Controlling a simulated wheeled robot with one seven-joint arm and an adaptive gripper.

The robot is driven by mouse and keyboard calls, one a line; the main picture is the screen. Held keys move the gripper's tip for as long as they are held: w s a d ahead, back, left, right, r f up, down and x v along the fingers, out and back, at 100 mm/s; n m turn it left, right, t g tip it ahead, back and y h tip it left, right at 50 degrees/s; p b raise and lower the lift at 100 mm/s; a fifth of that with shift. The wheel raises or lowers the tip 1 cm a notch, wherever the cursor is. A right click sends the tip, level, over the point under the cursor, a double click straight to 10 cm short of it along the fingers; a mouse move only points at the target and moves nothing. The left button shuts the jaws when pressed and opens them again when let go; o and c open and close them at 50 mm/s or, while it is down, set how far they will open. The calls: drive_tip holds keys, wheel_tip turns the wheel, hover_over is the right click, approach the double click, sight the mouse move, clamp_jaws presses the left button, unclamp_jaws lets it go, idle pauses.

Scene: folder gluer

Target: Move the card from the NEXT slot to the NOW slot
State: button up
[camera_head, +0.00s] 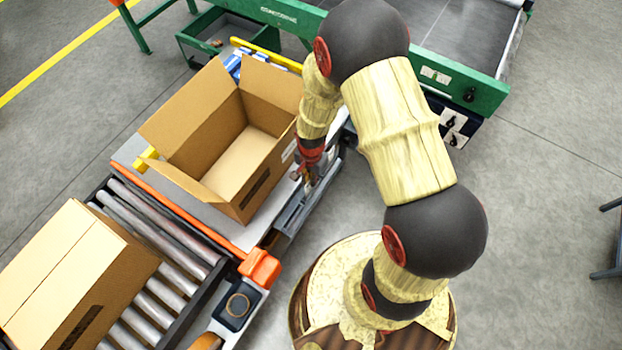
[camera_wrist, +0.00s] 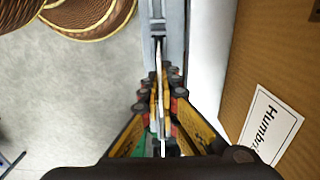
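My gripper (camera_wrist: 160,92) points down at the grey slotted rail (camera_wrist: 168,20) beside the carton. In the wrist view its yellow fingers are drawn close together on both sides of a thin pale edge, which looks like the card (camera_wrist: 162,146) seen edge-on. The fingers appear shut on it; no clear gap shows. The card's face and any NEXT or NOW lettering cannot be read. In the head view my gripper (camera_head: 307,176) is small and dark at the rail (camera_head: 295,213), and the card cannot be made out there.
An open, empty-looking carton (camera_head: 186,183) stands close beside the rail; its label (camera_wrist: 270,124) shows in the wrist view. A closed carton (camera_head: 60,275) sits on the rollers (camera_head: 160,235). An orange-capped post (camera_head: 260,268) and a green-framed table (camera_head: 490,90) are near. Floor at right is mostly clear.

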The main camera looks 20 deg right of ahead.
drive_tip(key=o, duration=0.5)
wheel_tip(320, 180, up, 12)
idle(0.6)
idle(0.5)
